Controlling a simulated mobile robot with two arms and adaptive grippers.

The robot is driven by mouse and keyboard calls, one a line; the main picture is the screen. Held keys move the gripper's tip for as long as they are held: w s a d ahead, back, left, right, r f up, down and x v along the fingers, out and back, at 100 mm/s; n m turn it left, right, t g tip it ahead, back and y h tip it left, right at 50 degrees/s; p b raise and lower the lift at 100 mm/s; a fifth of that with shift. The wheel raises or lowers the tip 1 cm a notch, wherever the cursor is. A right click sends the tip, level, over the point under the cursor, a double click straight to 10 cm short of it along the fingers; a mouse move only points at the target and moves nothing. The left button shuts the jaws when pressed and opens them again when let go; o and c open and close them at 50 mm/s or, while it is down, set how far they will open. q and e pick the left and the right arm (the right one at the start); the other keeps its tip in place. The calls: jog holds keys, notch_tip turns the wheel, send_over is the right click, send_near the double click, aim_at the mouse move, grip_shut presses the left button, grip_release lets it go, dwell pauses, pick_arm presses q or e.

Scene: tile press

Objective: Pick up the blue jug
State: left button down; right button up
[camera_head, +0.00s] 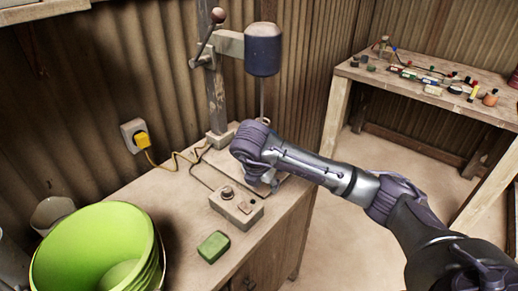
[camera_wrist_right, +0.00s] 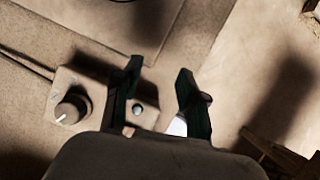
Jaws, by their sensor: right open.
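I cannot make out a blue jug in either view. A small pale, bluish-white patch (camera_wrist_right: 177,126) shows between my gripper's fingers in the right wrist view; I cannot tell what it is. My right gripper (camera_head: 270,183) is above the workbench, just behind the grey control box (camera_head: 237,205) and below the dark blue press head (camera_head: 262,50). In the right wrist view my right gripper (camera_wrist_right: 160,75) has its two fingers apart, with nothing clearly held. The control box (camera_wrist_right: 75,103) with its knob is left of the fingers there. My left gripper is in neither view.
A lime-green bucket (camera_head: 60,250) stands at the bench's left front, with a pale container (camera_head: 52,211) behind it. A green block (camera_head: 213,246) lies near the front edge. A yellow plug (camera_head: 141,140) and cable are at the wall. A second table (camera_head: 450,105) holds small items.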

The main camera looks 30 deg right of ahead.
jog(key=d, duration=0.1)
jog(key=w+d, duration=0.1)
jog(key=d, duration=0.1)
jog(key=w+d+p, duration=0.1)
jog(key=shift+w+d+r, duration=0.25)
jog(key=shift+d, duration=0.05)
jog(key=shift+w+d+f, duration=0.1)
jog(key=shift+w+d, duration=0.3)
jog(key=shift+w, duration=0.05)
jog(key=w+d, duration=0.1)
jog(key=w+d+p, duration=0.1)
jog(key=d, duration=0.1)
jog(key=shift+w+d, duration=0.15)
jog(key=shift+w+d+f+p, duration=0.1)
jog(key=shift+w+d+p, duration=0.05)
jog(key=shift+d+p, duration=0.15)
jog(key=shift+f, duration=0.35)
jog(key=shift+w+f, duration=0.1)
jog(key=shift+f, duration=0.05)
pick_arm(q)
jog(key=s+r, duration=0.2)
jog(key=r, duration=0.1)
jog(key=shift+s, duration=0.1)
pick_arm(e)
grip_shut()
